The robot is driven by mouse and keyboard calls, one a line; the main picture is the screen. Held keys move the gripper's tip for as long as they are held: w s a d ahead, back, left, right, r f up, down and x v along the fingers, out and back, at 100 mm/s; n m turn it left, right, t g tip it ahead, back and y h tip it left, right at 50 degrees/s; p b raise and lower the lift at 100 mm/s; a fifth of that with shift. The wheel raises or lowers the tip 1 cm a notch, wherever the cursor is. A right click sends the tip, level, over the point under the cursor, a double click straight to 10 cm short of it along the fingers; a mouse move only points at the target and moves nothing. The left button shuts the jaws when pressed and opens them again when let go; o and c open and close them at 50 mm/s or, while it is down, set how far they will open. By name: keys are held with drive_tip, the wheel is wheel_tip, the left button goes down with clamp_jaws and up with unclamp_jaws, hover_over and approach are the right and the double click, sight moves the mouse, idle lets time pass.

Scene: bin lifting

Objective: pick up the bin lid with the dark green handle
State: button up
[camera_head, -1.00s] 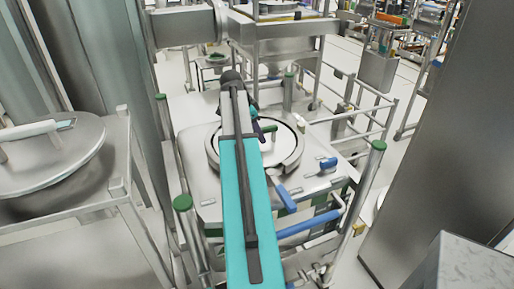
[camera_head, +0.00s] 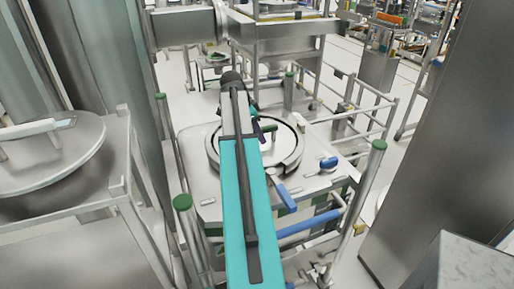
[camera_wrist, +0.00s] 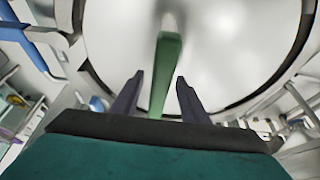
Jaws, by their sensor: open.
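The bin lid (camera_head: 291,150) is a round pale metal disc with a dark rim line, set in the top of a metal cart. Its dark green handle (camera_head: 270,129) stands up near the middle, partly hidden by my arm. In the wrist view the lid (camera_wrist: 240,45) fills the upper part, and the green handle (camera_wrist: 166,70) runs lengthwise between my two dark fingers. My gripper (camera_wrist: 160,76) is open, with one finger on each side of the handle and visible gaps beside it. In the head view my teal arm covers much of the lid.
The cart has green-capped posts (camera_head: 183,203), a blue lever (camera_head: 286,198) and a blue knob (camera_head: 328,163). Another round lid with a pale handle (camera_head: 28,130) is at the left. A tall metal panel (camera_head: 435,140) stands at the right.

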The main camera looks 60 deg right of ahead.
clamp_jaws()
idle(1.4)
drive_tip(key=shift+w+d+r, duration=0.1)
drive_tip(key=shift+r, duration=0.05)
